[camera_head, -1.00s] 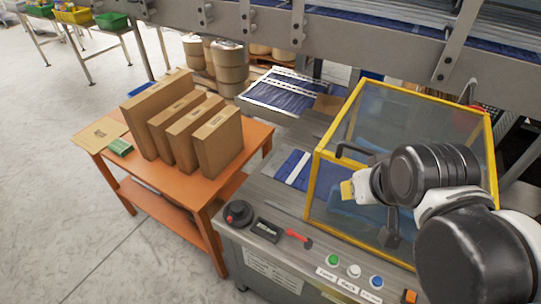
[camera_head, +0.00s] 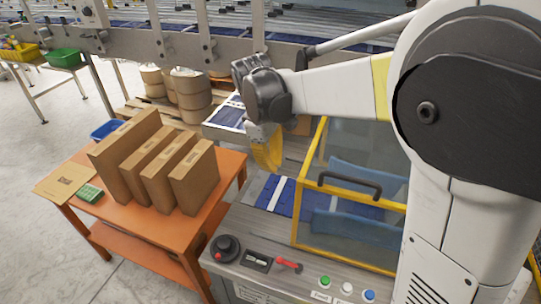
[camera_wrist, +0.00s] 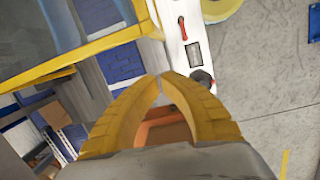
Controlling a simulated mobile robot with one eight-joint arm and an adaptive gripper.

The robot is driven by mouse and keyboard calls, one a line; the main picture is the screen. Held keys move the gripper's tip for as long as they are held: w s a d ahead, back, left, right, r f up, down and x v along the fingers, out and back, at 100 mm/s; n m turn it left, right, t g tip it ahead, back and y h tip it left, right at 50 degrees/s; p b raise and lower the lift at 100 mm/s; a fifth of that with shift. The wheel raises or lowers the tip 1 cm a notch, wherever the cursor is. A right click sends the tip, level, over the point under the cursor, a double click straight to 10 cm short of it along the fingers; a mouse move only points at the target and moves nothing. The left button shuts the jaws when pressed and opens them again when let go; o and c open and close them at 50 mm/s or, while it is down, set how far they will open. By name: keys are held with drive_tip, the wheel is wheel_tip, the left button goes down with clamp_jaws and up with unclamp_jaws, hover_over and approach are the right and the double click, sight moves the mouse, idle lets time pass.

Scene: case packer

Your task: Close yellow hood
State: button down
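The yellow hood (camera_head: 298,216) is a yellow frame with clear panels over the right part of the machine table. Its front panel stands upright, with the lower edge at or close to the table top; I cannot tell if it is fully seated. A dark handle (camera_head: 350,184) sits at its front upper edge. My gripper (camera_head: 267,160) is left of the hood, above the table and apart from the handle. In the wrist view its yellow fingertips (camera_wrist: 162,76) meet with nothing between them. The hood frame (camera_wrist: 85,48) shows there at upper left. My arm hides the hood's right side.
An orange table (camera_head: 232,165) with several brown cartons (camera_head: 193,178) stands at left. Buttons (camera_head: 347,287) and a red-handled switch (camera_head: 288,264) line the machine's front edge. A conveyor rail (camera_head: 160,42) crosses behind. Open floor lies at the lower left.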

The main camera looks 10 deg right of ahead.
drive_tip(key=s+d+f+n+g+b, duration=0.1)
drive_tip(key=d+f+b, duration=0.2)
drive_tip(key=f, duration=0.8)
drive_tip(key=shift+s+d+f+b, duration=0.3)
drive_tip(key=shift+d+f+b, duration=0.05)
drive_tip(key=shift+d, duration=0.2)
drive_tip(key=s+d, duration=0.8)
drive_tip(key=d, duration=0.3)
drive_tip(key=s+d, duration=0.8)
drive_tip(key=d, duration=0.4)
drive_tip(key=s+d, duration=0.7)
drive_tip(key=d, duration=0.5)
drive_tip(key=shift+s+d, duration=0.15)
drive_tip(key=shift+s, duration=0.25)
drive_tip(key=w+a+r+p, duration=0.1)
drive_tip(key=r, duration=0.2)
drive_tip(key=w+a+r+p, duration=0.1)
drive_tip(key=a+r, duration=0.1)
drive_tip(key=r, duration=0.1)
drive_tip(key=w+a+r+p, duration=0.1)
drive_tip(key=a+r+p, duration=0.1)
drive_tip(key=r, duration=0.1)
drive_tip(key=shift+w+a+r, duration=0.2)
drive_tip(key=shift+w+r, duration=0.1)
drive_tip(key=shift+r, duration=0.05)
